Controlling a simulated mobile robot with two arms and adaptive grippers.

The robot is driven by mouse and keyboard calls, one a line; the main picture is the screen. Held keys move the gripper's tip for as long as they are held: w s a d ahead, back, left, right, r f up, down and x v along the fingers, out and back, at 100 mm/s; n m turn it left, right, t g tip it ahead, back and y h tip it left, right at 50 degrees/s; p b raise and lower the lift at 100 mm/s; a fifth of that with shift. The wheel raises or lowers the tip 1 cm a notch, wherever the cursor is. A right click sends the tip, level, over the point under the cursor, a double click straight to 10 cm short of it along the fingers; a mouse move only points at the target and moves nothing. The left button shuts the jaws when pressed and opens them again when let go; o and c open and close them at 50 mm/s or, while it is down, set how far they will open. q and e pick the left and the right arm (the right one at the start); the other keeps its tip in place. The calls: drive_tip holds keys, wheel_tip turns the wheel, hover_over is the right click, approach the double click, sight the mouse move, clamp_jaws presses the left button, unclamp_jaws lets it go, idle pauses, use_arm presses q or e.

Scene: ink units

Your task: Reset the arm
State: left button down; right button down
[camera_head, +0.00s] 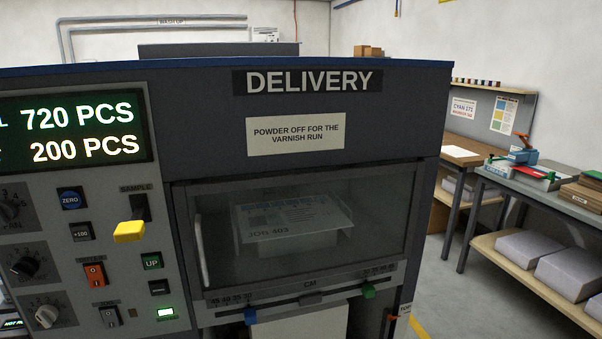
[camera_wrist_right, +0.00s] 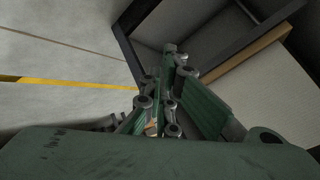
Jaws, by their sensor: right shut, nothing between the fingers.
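My right gripper (camera_wrist_right: 165,95) shows in the right wrist view, with green links and grey joints. It is shut, with nothing seen between its fingers. Past it are a grey floor and a dark frame, and it appears clear of both. In the head view neither gripper shows. My left gripper is not in view.
A delivery unit (camera_head: 410,130) stands close in front, with a control panel on its left and a yellow lever (camera_head: 129,231). Behind its window lies a printed sheet (camera_head: 290,215). A workbench (camera_head: 520,180) stands at the right. Open floor (camera_head: 445,280) lies between them.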

drive_tip(key=s+d+f+n+g, duration=0.1)
drive_tip(key=s+f, duration=0.4)
drive_tip(key=s, duration=0.7)
drive_tip(key=s+d+f+n+g, duration=0.2)
drive_tip(key=s+f+n+g, duration=0.2)
drive_tip(key=s, duration=0.8)
drive_tip(key=s+d+f+n+g+h, duration=0.1)
drive_tip(key=s+d+f+n+g, duration=0.1)
drive_tip(key=s+f, duration=0.5)
drive_tip(key=s+n+g, duration=0.1)
drive_tip(key=s+n, duration=0.1)
drive_tip(key=s, duration=0.3)
drive_tip(key=shift+f+n, duration=0.4)
drive_tip(key=shift+w, duration=0.2)
